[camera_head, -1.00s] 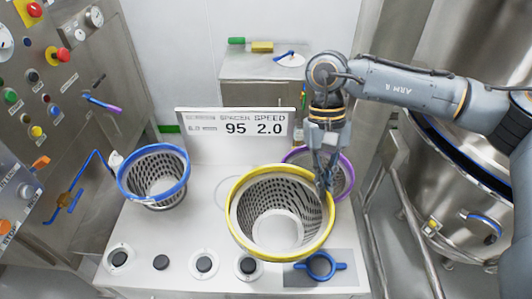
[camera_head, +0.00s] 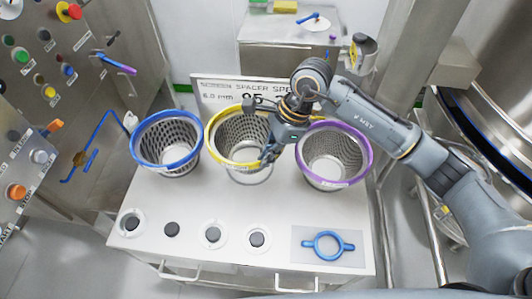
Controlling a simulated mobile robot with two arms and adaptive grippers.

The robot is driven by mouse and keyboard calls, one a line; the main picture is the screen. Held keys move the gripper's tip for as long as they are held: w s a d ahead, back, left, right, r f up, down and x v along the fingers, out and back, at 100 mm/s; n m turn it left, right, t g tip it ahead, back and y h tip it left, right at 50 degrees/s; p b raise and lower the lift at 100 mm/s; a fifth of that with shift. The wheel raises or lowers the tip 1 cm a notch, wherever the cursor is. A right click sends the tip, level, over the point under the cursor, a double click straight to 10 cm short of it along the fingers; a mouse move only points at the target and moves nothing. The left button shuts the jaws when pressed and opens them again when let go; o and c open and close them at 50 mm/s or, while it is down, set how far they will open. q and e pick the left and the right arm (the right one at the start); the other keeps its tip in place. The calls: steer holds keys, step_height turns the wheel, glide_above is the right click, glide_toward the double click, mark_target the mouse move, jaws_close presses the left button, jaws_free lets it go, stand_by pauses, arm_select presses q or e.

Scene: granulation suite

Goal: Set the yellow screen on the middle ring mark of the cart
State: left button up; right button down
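The yellow screen (camera_head: 222,142), a perforated basket with a yellow rim, is over the white cart top (camera_head: 190,202) between the blue screen (camera_head: 168,150) and the purple screen (camera_head: 336,163). My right gripper (camera_head: 269,156) is at the right side of its yellow rim, with its fingers closed on the rim. The front arc of the middle ring mark (camera_head: 252,182) shows just below the yellow screen; the rest is hidden. I cannot tell whether the screen's base touches the cart. The blue and purple screens stand upright on either side. My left gripper is not in view.
A sign (camera_head: 215,89) stands behind the screens, partly covered by my arm. Several black knobs (camera_head: 212,234) and a blue handled ring (camera_head: 328,246) lie along the cart's front. A control panel (camera_head: 45,65) is at left, a steel vessel (camera_head: 490,120) at right.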

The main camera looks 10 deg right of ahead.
steer(key=shift+w+a+f+b, duration=0.1)
steer(key=shift+f+b, duration=1.55)
steer(key=shift+f, duration=0.65)
steer(key=shift+b, duration=0.4)
steer(key=c, duration=1.4)
jaws_free()
steer(key=shift+c, duration=0.2)
